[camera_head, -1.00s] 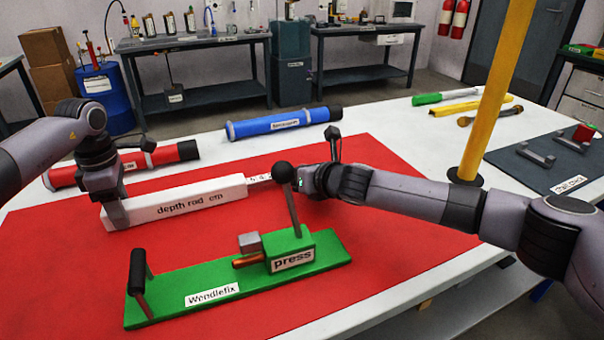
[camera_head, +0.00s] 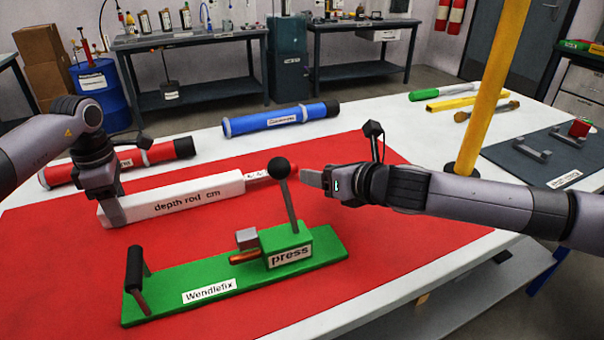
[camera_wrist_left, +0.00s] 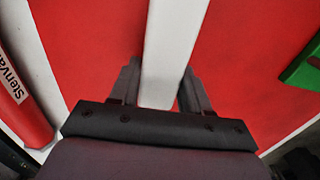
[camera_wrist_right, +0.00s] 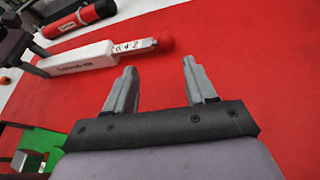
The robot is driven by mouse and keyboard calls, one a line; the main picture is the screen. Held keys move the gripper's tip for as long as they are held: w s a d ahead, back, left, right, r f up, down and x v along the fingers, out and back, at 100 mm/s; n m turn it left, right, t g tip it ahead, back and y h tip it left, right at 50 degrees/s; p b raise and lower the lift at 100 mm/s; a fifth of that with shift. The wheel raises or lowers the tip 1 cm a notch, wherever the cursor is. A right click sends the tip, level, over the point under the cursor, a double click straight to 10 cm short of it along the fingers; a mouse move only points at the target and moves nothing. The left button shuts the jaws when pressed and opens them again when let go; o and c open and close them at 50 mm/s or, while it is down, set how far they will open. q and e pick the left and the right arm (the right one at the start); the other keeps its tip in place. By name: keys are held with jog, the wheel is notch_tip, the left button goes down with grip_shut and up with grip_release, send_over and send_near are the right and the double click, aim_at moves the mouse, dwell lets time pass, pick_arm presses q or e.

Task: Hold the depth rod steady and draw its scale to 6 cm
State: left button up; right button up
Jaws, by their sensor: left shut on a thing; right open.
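The depth rod (camera_head: 185,197) is a white bar lying on the red mat. A short strip of scale with dark digits (camera_wrist_right: 132,46) sticks out of its right end and ends in a red ball knob (camera_wrist_right: 166,40). In the head view the press lever partly covers this end. The digits are too small to read surely. My left gripper (camera_head: 114,208) is shut on the rod's left end, with a finger on either side in the left wrist view (camera_wrist_left: 160,72). My right gripper (camera_head: 314,179) is open and empty, right of the knob and apart from it.
The green press (camera_head: 235,280) with its upright black-knobbed lever stands in front of the rod. A red tube (camera_head: 140,160) and a blue tube (camera_head: 280,119) lie behind it. A yellow post (camera_head: 490,95) rises at the right. The mat right of the press is clear.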

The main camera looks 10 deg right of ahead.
jog(key=shift+s+d+r, duration=0.25)
jog(key=shift+s+d, duration=0.05)
jog(key=shift+s, duration=0.25)
jog(key=shift+c, duration=0.4)
